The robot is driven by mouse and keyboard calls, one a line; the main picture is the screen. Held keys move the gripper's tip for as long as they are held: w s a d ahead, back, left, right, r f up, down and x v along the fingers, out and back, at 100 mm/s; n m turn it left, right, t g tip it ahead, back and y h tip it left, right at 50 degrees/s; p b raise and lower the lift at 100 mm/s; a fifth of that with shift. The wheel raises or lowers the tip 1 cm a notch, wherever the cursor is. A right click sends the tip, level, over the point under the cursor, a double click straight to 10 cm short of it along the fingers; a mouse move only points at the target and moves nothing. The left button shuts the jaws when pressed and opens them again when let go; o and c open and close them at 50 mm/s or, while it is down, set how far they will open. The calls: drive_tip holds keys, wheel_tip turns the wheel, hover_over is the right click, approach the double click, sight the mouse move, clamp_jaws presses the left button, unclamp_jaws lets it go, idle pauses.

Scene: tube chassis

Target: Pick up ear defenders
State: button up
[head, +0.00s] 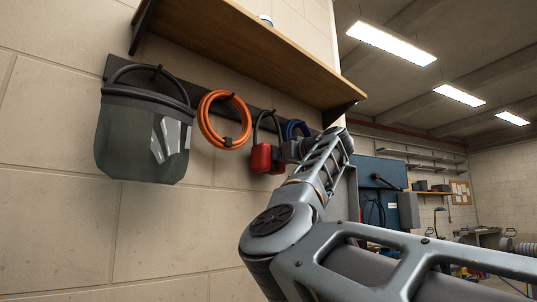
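The ear defenders (261,158), with red cups and a dark headband, hang from a hook on the wall rail in the head view. My gripper (291,151) is at the end of my arm, just right of the red cups. It overlaps or nearly meets their right edge in the picture. I cannot tell whether it touches them. Its fingers are small and mostly hidden by my arm, so their opening does not show.
A wooden shelf (250,50) juts out above the dark rail.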

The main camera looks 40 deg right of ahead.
drive_tip(key=shift+w, duration=0.1)
drive_tip(key=c, duration=0.9)
drive_tip(key=shift+r, duration=0.1)
